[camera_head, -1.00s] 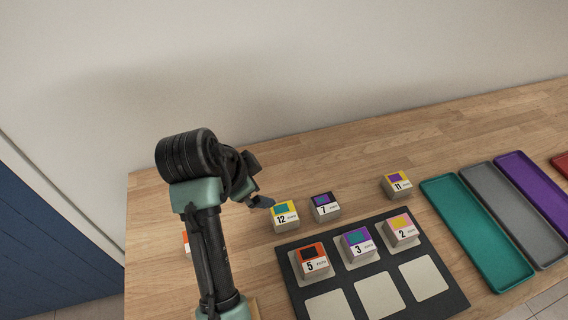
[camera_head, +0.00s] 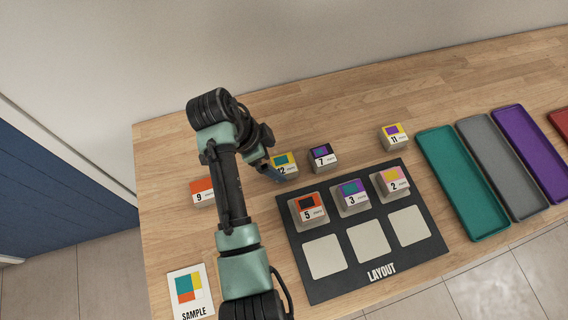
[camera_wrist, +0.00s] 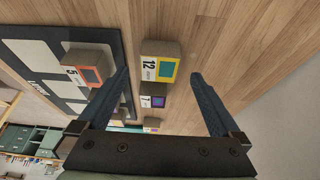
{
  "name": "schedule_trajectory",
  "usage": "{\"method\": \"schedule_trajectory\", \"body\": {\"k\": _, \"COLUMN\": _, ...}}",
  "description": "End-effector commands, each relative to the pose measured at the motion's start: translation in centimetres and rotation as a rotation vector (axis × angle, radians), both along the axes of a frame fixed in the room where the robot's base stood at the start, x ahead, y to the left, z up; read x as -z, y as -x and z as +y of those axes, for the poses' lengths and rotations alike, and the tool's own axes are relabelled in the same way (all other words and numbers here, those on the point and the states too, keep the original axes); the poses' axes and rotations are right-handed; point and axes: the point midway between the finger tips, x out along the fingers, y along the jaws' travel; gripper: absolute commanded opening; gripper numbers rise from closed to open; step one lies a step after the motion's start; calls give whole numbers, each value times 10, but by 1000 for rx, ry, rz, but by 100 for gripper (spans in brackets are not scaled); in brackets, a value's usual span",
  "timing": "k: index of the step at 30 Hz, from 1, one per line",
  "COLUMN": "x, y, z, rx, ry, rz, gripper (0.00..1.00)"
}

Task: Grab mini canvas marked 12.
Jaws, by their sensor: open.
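The mini canvas marked 12 (camera_head: 284,161) is a small block with a yellow and teal face, standing on the wooden table left of canvas 7. My arm partly covers its left side in the head view. In the wrist view canvas 12 (camera_wrist: 160,62) lies ahead, between the lines of my fingers. My gripper (camera_wrist: 160,84) is open and empty, its two blue fingers spread on either side of canvases 12 and 7. In the head view its fingers (camera_head: 272,174) show beside canvas 12; I cannot tell whether they touch it.
Canvas 7 (camera_head: 323,157) stands close right of canvas 12, and canvas 11 (camera_head: 393,136) farther right. The dark layout board (camera_head: 340,280) holds canvases 5, 3 and 2. Canvas 9 (camera_head: 202,192) and a sample card (camera_head: 190,291) are left. Coloured trays, including teal (camera_head: 462,185), lie right.

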Motion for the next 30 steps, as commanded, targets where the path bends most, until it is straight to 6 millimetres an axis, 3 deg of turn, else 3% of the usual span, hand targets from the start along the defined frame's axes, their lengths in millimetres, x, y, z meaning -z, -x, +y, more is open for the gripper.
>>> {"method": "schedule_trajectory", "body": {"k": 10, "x": 42, "y": -4, "z": -18, "rx": 0, "ry": 0, "rz": 2, "gripper": 100}}
{"method": "schedule_trajectory", "body": {"k": 19, "x": 46, "y": -5, "z": -19, "rx": 0, "ry": -1, "rz": 0, "gripper": 100}}
{"method": "schedule_trajectory", "body": {"k": 30, "x": 46, "y": -5, "z": -19, "rx": -1, "ry": -1, "rz": 0, "gripper": 33}}
